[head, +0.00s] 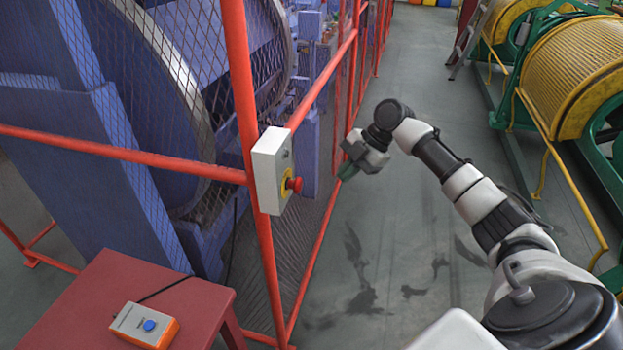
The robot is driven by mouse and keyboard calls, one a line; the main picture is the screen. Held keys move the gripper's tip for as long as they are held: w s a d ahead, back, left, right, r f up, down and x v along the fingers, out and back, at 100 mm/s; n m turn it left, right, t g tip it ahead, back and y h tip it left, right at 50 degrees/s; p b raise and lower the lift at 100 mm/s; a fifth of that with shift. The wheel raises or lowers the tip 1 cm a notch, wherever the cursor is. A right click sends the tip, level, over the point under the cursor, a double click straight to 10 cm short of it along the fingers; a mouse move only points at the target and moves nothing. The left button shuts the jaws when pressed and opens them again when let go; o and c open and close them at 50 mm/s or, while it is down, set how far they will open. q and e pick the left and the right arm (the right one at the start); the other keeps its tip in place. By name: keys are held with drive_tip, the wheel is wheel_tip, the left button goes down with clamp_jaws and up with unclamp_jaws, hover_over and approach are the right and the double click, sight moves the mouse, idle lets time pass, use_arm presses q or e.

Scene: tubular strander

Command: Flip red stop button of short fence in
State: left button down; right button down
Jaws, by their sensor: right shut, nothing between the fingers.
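The red stop button (294,184) sticks out from the right face of a pale control box (270,171), with a yellow ring at its base. The box is fixed to a red post at the corner of the fence (240,80). My right gripper (347,172) is to the right of the button and apart from it, with clear space between. Its fingers are shut and empty, pointing down and left. My left gripper is not in the head view.
A red table (200,305) at lower left carries an orange and grey box (145,325) with a blue button and a cable. Blue machinery (130,120) stands behind the mesh. Yellow drums (580,75) on green frames stand at right. The grey floor (400,240) between is open.

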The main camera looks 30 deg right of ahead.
sight(295, 185)
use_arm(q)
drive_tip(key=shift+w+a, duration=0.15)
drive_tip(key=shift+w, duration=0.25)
use_arm(e)
drive_tip(key=s+r+n+g, duration=0.1)
drive_tip(key=s+r+n, duration=0.2)
drive_tip(key=r, duration=0.6)
drive_tip(key=shift+s+a+n+y, duration=0.25)
drive_tip(key=shift+n+y, duration=0.15)
drive_tip(key=shift+n, duration=0.4)
drive_tip(key=shift+w, duration=0.1)
